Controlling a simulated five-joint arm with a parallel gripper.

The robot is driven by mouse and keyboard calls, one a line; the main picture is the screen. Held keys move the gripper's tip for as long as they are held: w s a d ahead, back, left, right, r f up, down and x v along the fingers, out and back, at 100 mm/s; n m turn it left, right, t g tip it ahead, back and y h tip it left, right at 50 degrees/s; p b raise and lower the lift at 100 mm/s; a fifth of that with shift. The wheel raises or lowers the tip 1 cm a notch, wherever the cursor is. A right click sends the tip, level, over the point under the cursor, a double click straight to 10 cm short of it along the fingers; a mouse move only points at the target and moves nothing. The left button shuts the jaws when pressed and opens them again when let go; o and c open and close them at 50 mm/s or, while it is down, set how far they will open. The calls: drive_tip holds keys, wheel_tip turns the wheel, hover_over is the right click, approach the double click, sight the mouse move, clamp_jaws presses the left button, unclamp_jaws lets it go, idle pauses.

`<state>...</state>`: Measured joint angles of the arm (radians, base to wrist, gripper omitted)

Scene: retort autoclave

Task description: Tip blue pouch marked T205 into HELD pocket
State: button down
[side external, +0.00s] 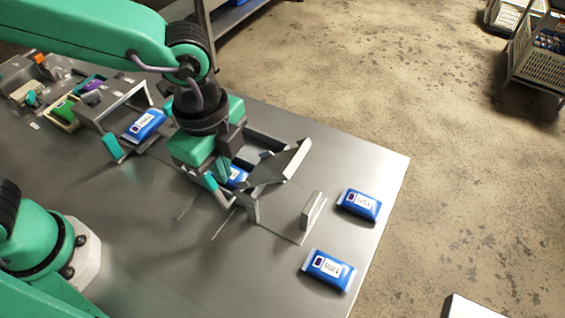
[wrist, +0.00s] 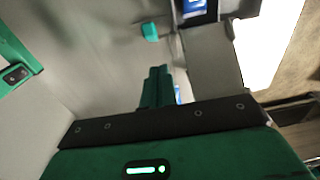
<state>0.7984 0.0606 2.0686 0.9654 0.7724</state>
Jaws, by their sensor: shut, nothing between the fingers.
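Several blue pouches with white labels show in the side view; the print is too small to tell which is T205. One blue pouch (side external: 237,176) lies partly hidden beside my gripper (side external: 222,192), within a grey metal holder (side external: 270,192) with a tilted plate. Another blue pouch (side external: 145,125) rests on a grey holder to the left. Two more, an upper one (side external: 358,204) and a lower one (side external: 327,269), lie on the bench at the right. My gripper's fingers are closed together and empty, also in the wrist view (wrist: 156,82). I cannot make out a HELD marking.
A small upright grey plate (side external: 312,212) stands right of the holder. Green and purple items (side external: 62,112) in trays sit at the bench's far left. The bench (side external: 140,220) is clear in front. Crates (side external: 540,65) stand on the floor beyond the bench.

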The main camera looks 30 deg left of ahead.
wheel_tip(320, 180, up, 10)
drive_tip(key=shift+a+r, duration=0.15)
drive_tip(key=shift+a, duration=0.25)
idle(1.0)
drive_tip(key=s+a+f+n+t, duration=0.1)
drive_tip(key=a+n+t, duration=0.1)
drive_tip(key=a+n, duration=0.7)
drive_tip(key=s+a+f+n+t, duration=0.1)
drive_tip(key=s+a+n+t, duration=0.1)
drive_tip(key=a+n, duration=0.7)
drive_tip(key=a+t, duration=0.1)
drive_tip(key=a, duration=0.6)
drive_tip(key=shift+f, duration=0.25)
